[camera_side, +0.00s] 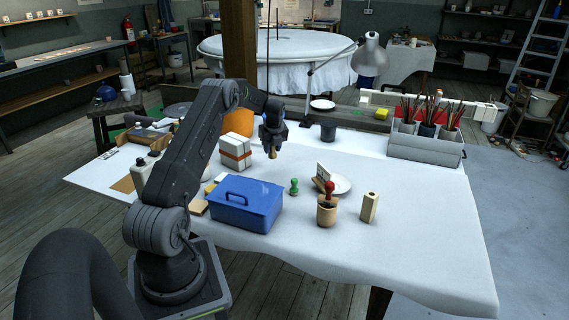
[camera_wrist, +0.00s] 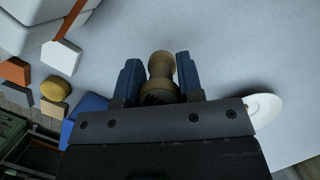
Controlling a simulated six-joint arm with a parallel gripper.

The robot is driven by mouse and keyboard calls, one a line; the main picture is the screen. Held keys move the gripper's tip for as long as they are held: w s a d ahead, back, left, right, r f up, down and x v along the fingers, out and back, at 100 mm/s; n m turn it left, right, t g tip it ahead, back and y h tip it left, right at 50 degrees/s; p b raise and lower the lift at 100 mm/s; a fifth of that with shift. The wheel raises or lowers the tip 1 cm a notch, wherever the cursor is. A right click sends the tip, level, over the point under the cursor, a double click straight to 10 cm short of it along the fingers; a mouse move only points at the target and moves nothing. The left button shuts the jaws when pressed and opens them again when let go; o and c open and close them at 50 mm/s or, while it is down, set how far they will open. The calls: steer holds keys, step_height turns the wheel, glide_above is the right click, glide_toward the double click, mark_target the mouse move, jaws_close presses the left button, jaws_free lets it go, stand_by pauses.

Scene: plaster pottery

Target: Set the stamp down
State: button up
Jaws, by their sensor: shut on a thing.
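The stamp (camera_wrist: 160,68) is a brown turned-wood piece with a narrow waist, between the two blue fingers of my gripper (camera_wrist: 158,80) in the wrist view. My gripper (camera_side: 272,147) is shut on it. In the side view the stamp (camera_side: 273,155) shows as a small tan end below the fingers, over the white table (camera_side: 430,220). It appears to be above the cloth, but the exact gap is hard to tell. Its lower end in the wrist view is partly hidden by my gripper.
A strapped white block (camera_side: 235,151) is left. The cloth at right is clear.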

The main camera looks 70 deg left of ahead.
steer(key=w+f, duration=0.1)
steer(key=w, duration=0.2)
steer(key=w+d+f, duration=0.1)
steer(key=shift+w+f, duration=0.25)
steer(key=shift+f, duration=2.15)
steer(key=shift+f, duration=0.15)
steer(key=o, duration=0.9)
